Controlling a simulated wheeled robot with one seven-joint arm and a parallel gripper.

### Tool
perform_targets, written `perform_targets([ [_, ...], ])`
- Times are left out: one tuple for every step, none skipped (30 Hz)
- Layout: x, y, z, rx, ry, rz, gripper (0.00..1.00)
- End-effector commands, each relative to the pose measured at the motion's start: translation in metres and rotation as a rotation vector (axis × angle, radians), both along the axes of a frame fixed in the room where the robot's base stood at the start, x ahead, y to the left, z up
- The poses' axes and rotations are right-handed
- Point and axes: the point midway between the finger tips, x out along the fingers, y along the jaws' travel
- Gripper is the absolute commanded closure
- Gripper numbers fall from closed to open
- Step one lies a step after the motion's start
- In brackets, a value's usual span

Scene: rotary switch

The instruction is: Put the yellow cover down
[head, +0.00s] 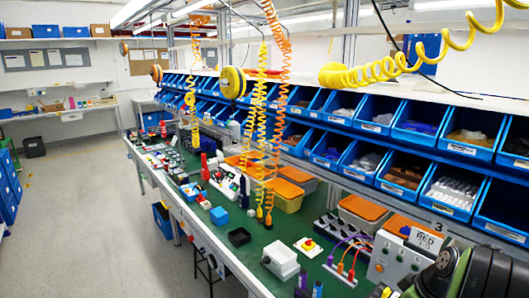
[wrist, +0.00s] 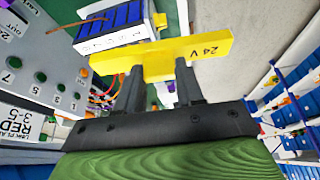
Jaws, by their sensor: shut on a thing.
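The yellow cover (wrist: 212,48), a flat T-shaped piece marked "24 V", shows across the middle of the wrist view. My gripper (wrist: 157,80) is shut on the narrower middle part of the cover, with one dark finger on each side. The cover looks held above the green bench top; how far above, I cannot tell. In the head view the cover does not show, and only a dark part of my arm is at the lower right corner.
A grey control box (head: 391,262) with a "RED 3-5" card stands at the bench's right; it also shows in the wrist view (wrist: 40,80). Plugged cables (head: 348,248) lie beside it. Blue bins (head: 470,148) line the back. Yellow coiled hoses hang overhead. Small devices crowd the bench (head: 250,262).

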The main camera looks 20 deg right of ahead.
Motion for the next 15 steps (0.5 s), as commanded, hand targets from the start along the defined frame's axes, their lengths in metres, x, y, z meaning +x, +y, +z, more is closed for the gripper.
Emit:
perform_targets([
  [0.003, 0.012, -0.006, 0.002, 0.003, -0.004, 0.92],
  [0.006, 0.021, -0.011, 0.003, 0.002, -0.011, 0.92],
  [0.008, 0.031, -0.018, 0.004, 0.004, -0.023, 0.92],
  [0.01, 0.039, -0.023, 0.002, 0.004, -0.032, 0.92],
  [0.014, 0.052, -0.031, 0.005, 0.004, -0.042, 0.92],
  [0.018, 0.068, -0.04, 0.004, 0.006, -0.058, 0.92],
  [0.022, 0.082, -0.05, 0.006, 0.007, -0.07, 0.92],
  [0.025, 0.097, -0.059, 0.006, 0.009, -0.085, 0.92],
  [0.03, 0.118, -0.072, 0.006, 0.011, -0.107, 0.92],
  [0.035, 0.134, -0.083, 0.006, 0.013, -0.124, 0.92],
  [0.039, 0.151, -0.094, 0.005, 0.015, -0.142, 0.92],
  [0.045, 0.173, -0.108, 0.005, 0.015, -0.165, 0.92],
  [0.049, 0.188, -0.118, 0.003, 0.015, -0.182, 0.92],
  [0.053, 0.203, -0.128, 0.001, 0.015, -0.199, 0.92],
  [0.059, 0.22, -0.139, -0.001, 0.013, -0.222, 0.92],
])
